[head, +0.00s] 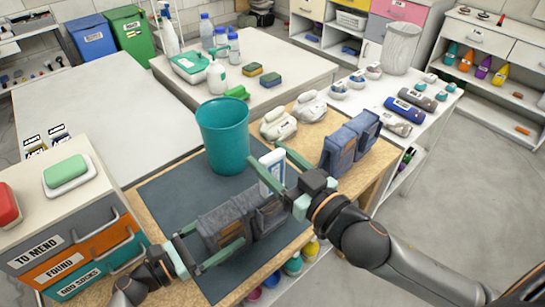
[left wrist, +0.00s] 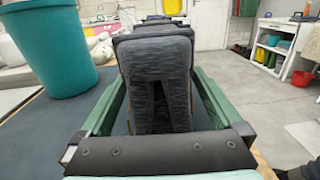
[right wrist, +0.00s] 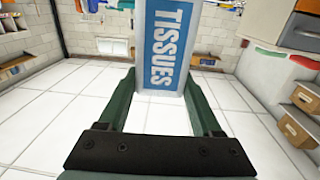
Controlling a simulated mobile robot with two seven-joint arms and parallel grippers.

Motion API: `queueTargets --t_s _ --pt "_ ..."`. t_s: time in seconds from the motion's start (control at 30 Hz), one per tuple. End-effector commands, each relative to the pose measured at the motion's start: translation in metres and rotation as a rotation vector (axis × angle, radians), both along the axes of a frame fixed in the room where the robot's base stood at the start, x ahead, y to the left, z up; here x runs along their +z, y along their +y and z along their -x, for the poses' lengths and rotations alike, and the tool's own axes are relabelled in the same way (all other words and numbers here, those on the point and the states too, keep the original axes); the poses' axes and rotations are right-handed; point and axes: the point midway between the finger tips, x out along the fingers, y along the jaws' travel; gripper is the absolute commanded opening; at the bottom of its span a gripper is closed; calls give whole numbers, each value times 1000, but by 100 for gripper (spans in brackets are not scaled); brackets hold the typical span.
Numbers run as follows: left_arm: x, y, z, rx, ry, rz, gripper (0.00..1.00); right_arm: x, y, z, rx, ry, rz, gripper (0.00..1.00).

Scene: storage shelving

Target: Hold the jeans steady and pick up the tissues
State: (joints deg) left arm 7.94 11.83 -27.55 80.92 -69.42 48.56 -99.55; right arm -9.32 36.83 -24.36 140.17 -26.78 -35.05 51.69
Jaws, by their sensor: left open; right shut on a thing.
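The dark grey folded jeans (head: 232,222) stand on the dark mat at the front of the table. My left gripper (head: 215,240) is open, with its fingers on either side of the jeans' near end; the left wrist view shows the jeans (left wrist: 157,75) between the fingers, with gaps at the sides. The white and blue tissues pack (head: 272,168) is upright near the jeans' far end. My right gripper (head: 278,172) is shut on it. The right wrist view shows the label on the pack (right wrist: 163,45) between the fingers. The pack's lower end is partly hidden.
A teal bin (head: 222,140) stands on the mat just behind the jeans. A drawer unit (head: 75,225) stands at the left. The mat left of the bin is clear.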

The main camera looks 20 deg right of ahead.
Motion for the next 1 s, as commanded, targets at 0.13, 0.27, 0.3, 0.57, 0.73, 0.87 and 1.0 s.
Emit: queueTargets --t_s 0.13,0.27,0.3,0.57,0.73,0.87,1.0 --pt "-1 12 3 1 1 -3 100 0 0 0 0 0 0 14" --pt "-2 35 10 2 1 -5 100 0 0 0 0 0 0 14" --pt "-2 43 13 1 2 -4 100 0 0 0 0 0 0 14" --pt "-1 93 29 0 1 -4 100 0 0 0 0 0 0 14" --pt "-1 111 34 0 1 -2 100 0 0 0 0 0 0 14" --pt "0 115 35 0 0 0 100 0 0 0 0 0 0 14" --pt "0 115 35 0 0 0 100 0 0 0 0 0 0 14"
